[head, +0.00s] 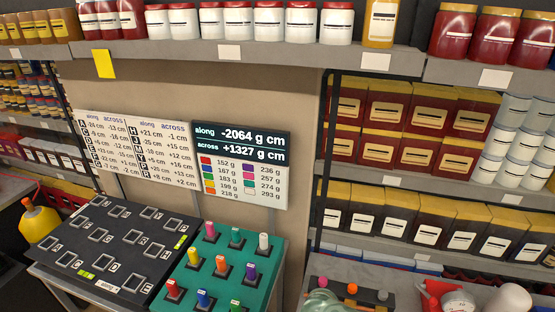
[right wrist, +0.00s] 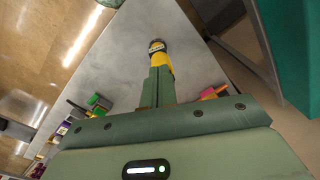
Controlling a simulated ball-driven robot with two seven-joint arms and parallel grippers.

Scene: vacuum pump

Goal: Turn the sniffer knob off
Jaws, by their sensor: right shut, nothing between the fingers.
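I cannot pick out the sniffer knob for certain. In the head view, small coloured knob-like tops stand at the bottom edge, among them an orange one (head: 352,289) and a grey one (head: 382,296); what they sit on is mostly cut off. In the right wrist view, my right gripper (right wrist: 157,84) has its grey-green fingers together with nothing between them. A yellow object with a dark, pale-marked end (right wrist: 158,48) shows just past the fingertips; whether they touch it I cannot tell. My left gripper is in neither view.
A black board (head: 118,250) with square sockets and a teal board (head: 206,287) with coloured pegs stand at left. A display panel (head: 240,152) hangs behind them. Stocked shelves fill the right. A red-and-white item (head: 440,297) stands at the bottom right. The right wrist view shows a grey surface (right wrist: 120,65).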

